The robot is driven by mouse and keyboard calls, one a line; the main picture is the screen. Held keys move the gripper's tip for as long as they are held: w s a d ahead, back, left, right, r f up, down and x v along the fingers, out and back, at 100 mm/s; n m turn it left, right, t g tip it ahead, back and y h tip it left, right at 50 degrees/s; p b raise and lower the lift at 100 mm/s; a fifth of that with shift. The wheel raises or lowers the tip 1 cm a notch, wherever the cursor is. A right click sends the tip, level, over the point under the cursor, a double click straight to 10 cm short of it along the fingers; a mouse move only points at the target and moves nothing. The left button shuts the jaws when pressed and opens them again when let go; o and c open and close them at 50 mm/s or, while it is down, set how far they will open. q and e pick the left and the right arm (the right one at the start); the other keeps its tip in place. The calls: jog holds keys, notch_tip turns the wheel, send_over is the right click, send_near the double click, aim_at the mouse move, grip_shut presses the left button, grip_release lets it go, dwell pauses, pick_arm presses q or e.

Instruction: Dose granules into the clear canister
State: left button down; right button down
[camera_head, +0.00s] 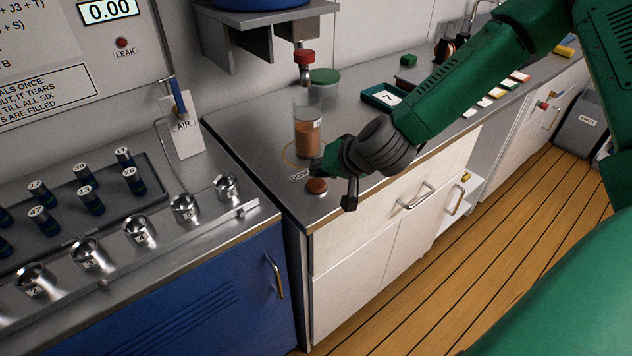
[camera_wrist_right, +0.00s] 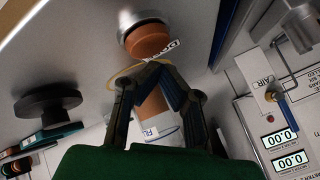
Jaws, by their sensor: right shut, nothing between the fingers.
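The clear canister (camera_head: 307,137) stands upright on the steel counter, with orange-brown granules in its lower part. A yellow ring marking (camera_head: 289,157) shows around its base. The round orange-brown dose button (camera_head: 316,186) is in front of the canister, near the counter's front edge; it also shows in the right wrist view (camera_wrist_right: 148,39). My right gripper (camera_head: 328,165) is shut and empty, just right of the canister and close above the button. In the wrist view its fingertips (camera_wrist_right: 155,68) meet just short of the "DOSE" label and partly hide the canister. My left gripper is not in view.
A red-topped spout (camera_head: 304,65) hangs behind the canister under a shelf. A dark green tray (camera_head: 384,97) lies further right. Several metal cups (camera_head: 184,207) and dark vials (camera_head: 91,201) occupy the left bench.

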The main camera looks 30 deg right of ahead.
aim_at(319, 182)
jog(key=shift+a+r, duration=0.15)
jog(key=shift+r, duration=0.25)
jog(key=r+p, duration=0.2)
jog(key=d+r+p, duration=0.1)
jog(key=r+p, duration=0.1)
jog(key=shift+p, duration=0.35)
jog(key=shift+a, duration=0.15)
jog(key=shift+a, duration=0.25)
jog(key=shift+d, duration=0.3)
jog(key=shift+a, duration=0.2)
jog(key=shift+d, duration=0.1)
dwell(1.5)
